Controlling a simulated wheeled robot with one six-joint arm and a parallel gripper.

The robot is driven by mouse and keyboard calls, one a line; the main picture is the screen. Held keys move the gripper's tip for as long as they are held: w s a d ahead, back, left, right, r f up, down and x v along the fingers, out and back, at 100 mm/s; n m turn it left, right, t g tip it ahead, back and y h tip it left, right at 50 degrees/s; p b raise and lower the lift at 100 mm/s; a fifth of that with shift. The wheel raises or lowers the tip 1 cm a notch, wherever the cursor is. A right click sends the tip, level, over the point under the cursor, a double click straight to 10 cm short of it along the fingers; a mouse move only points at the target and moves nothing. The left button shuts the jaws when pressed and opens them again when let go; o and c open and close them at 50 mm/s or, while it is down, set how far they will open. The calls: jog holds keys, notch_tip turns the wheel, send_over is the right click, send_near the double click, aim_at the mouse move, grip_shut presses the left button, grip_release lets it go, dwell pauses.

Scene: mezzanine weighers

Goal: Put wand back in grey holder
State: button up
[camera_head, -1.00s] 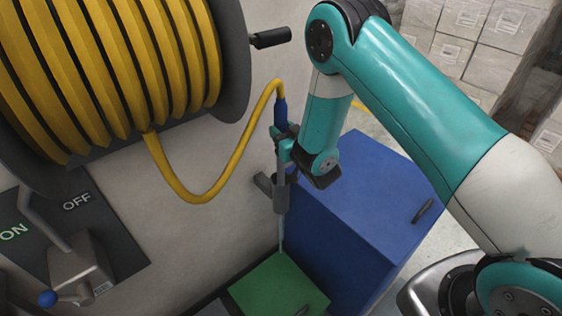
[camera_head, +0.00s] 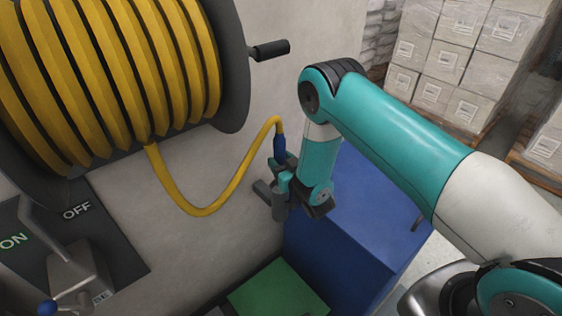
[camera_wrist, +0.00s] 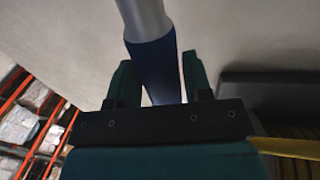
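The wand (camera_head: 280,148) has a blue grip with a yellow hose (camera_head: 198,210) joined to its top. My gripper (camera_head: 284,178) is shut on it at the side of the grip, and the wand stands about upright. In the wrist view, the blue grip (camera_wrist: 155,68) lies between my two dark green fingers (camera_wrist: 162,78), with grey tube beyond it. The dark grey holder (camera_head: 265,189) sticks out from the wall just below my fingers, overlapping them. How far the wand's lower end sits in the holder is hidden.
A large reel of yellow hose (camera_head: 100,75) with a crank handle (camera_head: 272,49) is at left. An ON/OFF lever panel (camera_head: 110,245) is below it. A blue cabinet (camera_head: 350,220) and green box (camera_head: 275,292) stand below my gripper. Wrapped cartons (camera_head: 460,60) are behind.

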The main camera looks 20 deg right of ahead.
jog(key=shift+o, duration=1.1)
jog(key=shift+r, duration=0.1)
jog(key=shift+r+p, duration=0.2)
jog(key=shift+p, duration=0.1)
jog(key=b+v, duration=0.3)
jog(key=v, duration=0.9)
jog(key=w+a+r+m+g, duration=0.2)
jog(key=w+a+r+g, duration=0.15)
jog(key=r+g, duration=0.4)
jog(key=s+a+r+n+g, duration=0.1)
jog(key=s+r+n+g, duration=0.2)
jog(key=s, duration=1.1)
jog(key=s+a+r+n+g, duration=0.2)
jog(key=s+r+g, duration=0.5)
jog(key=s+r, duration=0.7)
jog(key=shift+s+a+n, duration=0.3)
jog(key=shift+a+n, duration=0.05)
jog(key=shift+n, duration=0.35)
